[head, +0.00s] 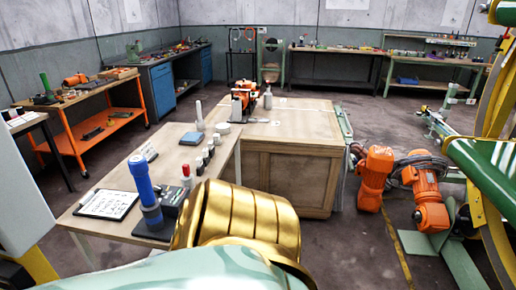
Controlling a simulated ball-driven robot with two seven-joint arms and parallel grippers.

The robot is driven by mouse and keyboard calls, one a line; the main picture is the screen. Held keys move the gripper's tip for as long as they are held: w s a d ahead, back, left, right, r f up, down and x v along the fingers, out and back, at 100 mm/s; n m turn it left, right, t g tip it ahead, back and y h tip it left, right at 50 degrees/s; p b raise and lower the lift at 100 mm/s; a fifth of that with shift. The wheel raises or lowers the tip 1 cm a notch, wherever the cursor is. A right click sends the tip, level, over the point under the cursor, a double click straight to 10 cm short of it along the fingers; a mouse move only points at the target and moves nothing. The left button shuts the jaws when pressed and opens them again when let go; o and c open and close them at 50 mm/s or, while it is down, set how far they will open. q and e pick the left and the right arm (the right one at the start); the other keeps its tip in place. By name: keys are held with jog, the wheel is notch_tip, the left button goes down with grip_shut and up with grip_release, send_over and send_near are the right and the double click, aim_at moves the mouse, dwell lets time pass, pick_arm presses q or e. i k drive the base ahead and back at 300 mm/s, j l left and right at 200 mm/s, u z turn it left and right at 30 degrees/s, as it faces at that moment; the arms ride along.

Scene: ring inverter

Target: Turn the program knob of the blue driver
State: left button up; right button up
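The blue driver (143,183) stands nearly upright on a dark base at the front of the light wooden table (104,234). It is a blue cylinder with a darker blue lower part. Its program knob is too small to tell. Neither of my grippers is in view. A gold ribbed part with a pale green casing, which looks like my own arm, fills the lower middle and stands just right of the driver's base.
A clipboard (105,205) lies left of the driver. A small red-topped item (187,177) and a row of small bottles stand to its right. A wooden crate (300,168) adjoins the table. Orange motors (375,175) lie on the floor at right.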

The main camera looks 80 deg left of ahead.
aim_at(158, 189)
jog(key=u, duration=3.5)
jog(key=i+l+u, duration=0.25)
jog(key=i+l, duration=0.15)
jog(key=l, duration=0.25)
jog(key=i+l+u, duration=0.1)
jog(key=l, duration=0.2)
jog(key=i+l+u, duration=0.1)
jog(key=i+l, duration=0.15)
jog(key=i+l+u, duration=0.15)
jog(key=l, duration=0.35)
